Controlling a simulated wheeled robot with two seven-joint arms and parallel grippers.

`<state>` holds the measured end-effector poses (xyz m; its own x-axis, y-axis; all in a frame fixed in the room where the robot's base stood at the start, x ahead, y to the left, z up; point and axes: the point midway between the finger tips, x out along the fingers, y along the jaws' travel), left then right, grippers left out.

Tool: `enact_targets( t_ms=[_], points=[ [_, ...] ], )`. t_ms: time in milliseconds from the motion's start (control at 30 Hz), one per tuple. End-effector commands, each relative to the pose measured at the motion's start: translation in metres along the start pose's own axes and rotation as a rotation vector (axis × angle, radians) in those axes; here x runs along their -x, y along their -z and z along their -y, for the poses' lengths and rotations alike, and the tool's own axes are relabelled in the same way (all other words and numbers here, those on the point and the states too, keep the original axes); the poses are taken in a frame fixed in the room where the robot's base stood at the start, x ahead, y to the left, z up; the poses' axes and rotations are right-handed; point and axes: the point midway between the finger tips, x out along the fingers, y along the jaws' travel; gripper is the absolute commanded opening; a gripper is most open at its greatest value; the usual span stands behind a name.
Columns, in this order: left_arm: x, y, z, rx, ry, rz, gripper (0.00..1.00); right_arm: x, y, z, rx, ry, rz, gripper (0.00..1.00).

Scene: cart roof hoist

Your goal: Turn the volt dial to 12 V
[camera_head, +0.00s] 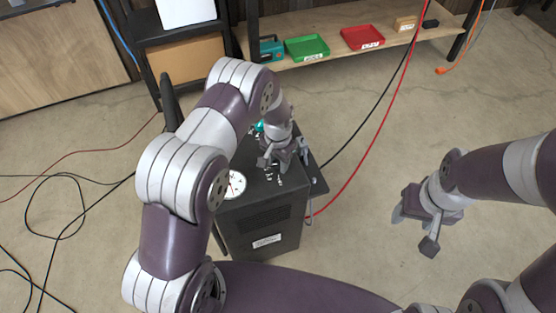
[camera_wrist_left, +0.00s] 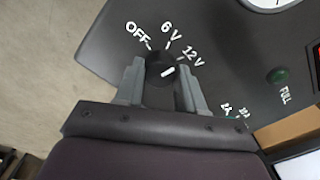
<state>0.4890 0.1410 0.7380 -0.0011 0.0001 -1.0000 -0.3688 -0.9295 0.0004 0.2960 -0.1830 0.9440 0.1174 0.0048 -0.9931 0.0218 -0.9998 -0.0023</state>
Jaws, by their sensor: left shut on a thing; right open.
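The volt dial (camera_wrist_left: 160,72) is a black knob on the dark top panel of the charger box (camera_head: 262,222), with OFF, 6 V and 12 V printed around it. Its white pointer mark is turned toward the upper right and points roughly at the 12 V mark (camera_wrist_left: 192,57). My left gripper (camera_wrist_left: 158,84) is shut on the dial, one finger on each side. In the head view my left gripper (camera_head: 275,160) is over the box top and hides the dial. My right gripper (camera_head: 416,228) is open and empty over the floor at the right.
Red and black cables run up at the box's right. A shelf behind holds a green tray (camera_head: 307,47) and a red tray (camera_head: 362,37). Loose cables lie on the left floor.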

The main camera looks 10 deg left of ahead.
Motion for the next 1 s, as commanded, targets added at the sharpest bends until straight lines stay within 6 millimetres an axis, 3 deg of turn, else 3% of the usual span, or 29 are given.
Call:
enact_targets(
  t_ms=[400, 1000],
  points=[
    [0.0013, 0.0014, 0.0005, -0.209, 0.002, -0.004, 0.08, 0.0011, 0.0001, 0.0, 0.0, 0.0, 0.0, 0.57],
    [0.0013, 0.0016, 0.0006, -0.251, 0.002, -0.005, 0.08, 0.0011, 0.0001, 0.0, 0.0, 0.0, 0.0, 0.57]
  ],
)
